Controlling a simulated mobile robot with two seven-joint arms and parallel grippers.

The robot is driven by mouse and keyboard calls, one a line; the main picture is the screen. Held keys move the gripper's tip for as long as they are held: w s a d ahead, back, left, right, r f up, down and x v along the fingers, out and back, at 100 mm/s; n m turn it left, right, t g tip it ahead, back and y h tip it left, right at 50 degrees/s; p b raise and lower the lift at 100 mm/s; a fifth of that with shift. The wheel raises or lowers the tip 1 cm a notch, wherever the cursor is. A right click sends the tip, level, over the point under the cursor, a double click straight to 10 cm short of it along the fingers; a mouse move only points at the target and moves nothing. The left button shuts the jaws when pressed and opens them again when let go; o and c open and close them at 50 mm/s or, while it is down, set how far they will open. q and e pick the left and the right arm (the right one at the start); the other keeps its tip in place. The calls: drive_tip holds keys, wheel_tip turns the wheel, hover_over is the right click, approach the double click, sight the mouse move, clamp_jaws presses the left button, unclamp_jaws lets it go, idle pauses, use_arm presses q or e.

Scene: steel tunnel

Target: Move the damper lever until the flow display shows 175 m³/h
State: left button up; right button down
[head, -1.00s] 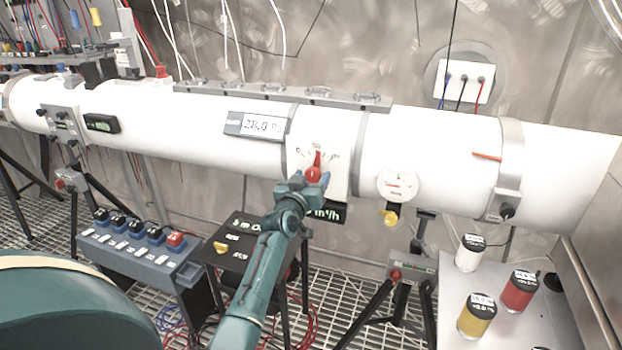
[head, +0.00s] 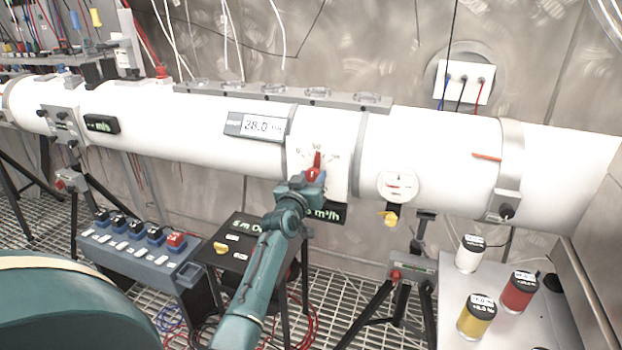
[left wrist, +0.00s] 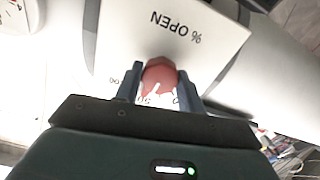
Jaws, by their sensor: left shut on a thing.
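The red damper lever (head: 317,160) sits on a white scale plate (head: 338,165) on the front of the white duct. It points almost straight up, close to the 50 mark. My left gripper (head: 314,176) is shut on the lever's red knob. In the left wrist view the fingers (left wrist: 160,88) stand on both sides of the red knob (left wrist: 161,72), and the plate reads "% OPEN". The flow display (head: 330,213) below the plate is partly hidden by my arm; only "m³/h" with part of a digit before it shows. My right gripper is not seen.
A display (head: 257,125) on the duct reads about 28.0. A round gauge (head: 397,186) is right of the lever. Red, white and yellow jars stand on a table (head: 420,320) at the lower right. A blue switch box (head: 140,250) stands lower left.

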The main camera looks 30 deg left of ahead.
use_arm(q)
drive_tip(key=shift+n, duration=1.2)
drive_tip(key=o, duration=1)
drive_tip(key=shift+c, duration=0.2)
drive_tip(key=v, duration=1.3)
drive_tip(key=shift+s+d, duration=0.1)
